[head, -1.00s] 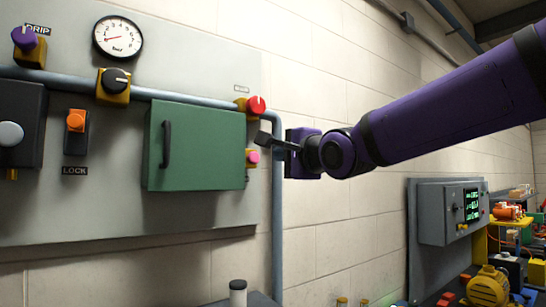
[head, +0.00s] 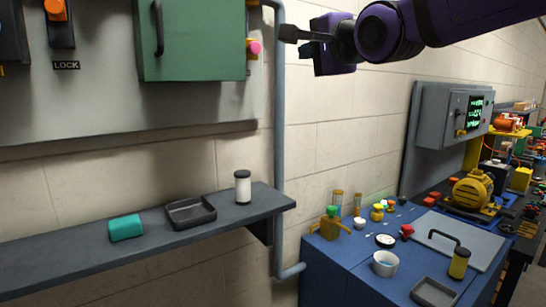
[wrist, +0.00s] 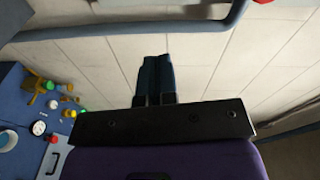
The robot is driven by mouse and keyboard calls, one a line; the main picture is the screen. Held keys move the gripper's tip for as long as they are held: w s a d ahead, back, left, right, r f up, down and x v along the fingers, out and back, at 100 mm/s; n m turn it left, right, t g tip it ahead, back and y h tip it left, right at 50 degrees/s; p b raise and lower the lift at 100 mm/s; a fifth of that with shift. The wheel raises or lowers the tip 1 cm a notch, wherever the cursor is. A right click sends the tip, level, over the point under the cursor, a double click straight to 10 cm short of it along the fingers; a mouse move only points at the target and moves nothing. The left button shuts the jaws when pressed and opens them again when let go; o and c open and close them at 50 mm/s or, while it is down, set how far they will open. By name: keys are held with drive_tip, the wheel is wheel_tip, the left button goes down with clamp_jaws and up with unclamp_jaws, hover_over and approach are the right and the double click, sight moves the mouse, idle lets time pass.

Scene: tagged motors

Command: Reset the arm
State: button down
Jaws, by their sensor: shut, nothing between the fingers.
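My gripper (head: 293,36) is at the upper middle of the head view, at the end of my purple arm. It is in front of the wall, just right of the green cabinet (head: 190,45) and near the grey-blue vertical pipe. In the wrist view my gripper (wrist: 156,62) shows its two dark fingers side by side, touching. It is shut and holds nothing. Behind the fingers in the wrist view is bare pale block wall (wrist: 210,60).
A dark shelf (head: 75,262) on the left holds a teal block (head: 126,227), an empty grey tray (head: 190,212) and a white jar (head: 242,187). A blue bench (head: 330,268) with bottles and a white cup (head: 385,263) stands right. A yellow motor (head: 472,192) is beyond.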

drive_tip(key=s+d+f+n+g+h, duration=0.1)
drive_tip(key=s+d+f+n+h, duration=0.1)
drive_tip(key=s+d+f, duration=0.3)
drive_tip(key=s+d+f+n+g+h, duration=0.1)
drive_tip(key=d+f+h, duration=0.15)
drive_tip(key=d, duration=0.35)
drive_tip(key=s+d+f+n+g+h, duration=0.2)
drive_tip(key=s+d+f+n+g, duration=0.2)
drive_tip(key=s+d+f, duration=0.2)
drive_tip(key=s+d+f+n+g+h, duration=0.1)
drive_tip(key=s+d+f+n+g, duration=0.3)
drive_tip(key=s+f, duration=0.7)
drive_tip(key=s+d, duration=0.1)
drive_tip(key=s, duration=0.2)
drive_tip(key=shift+d+h, duration=0.35)
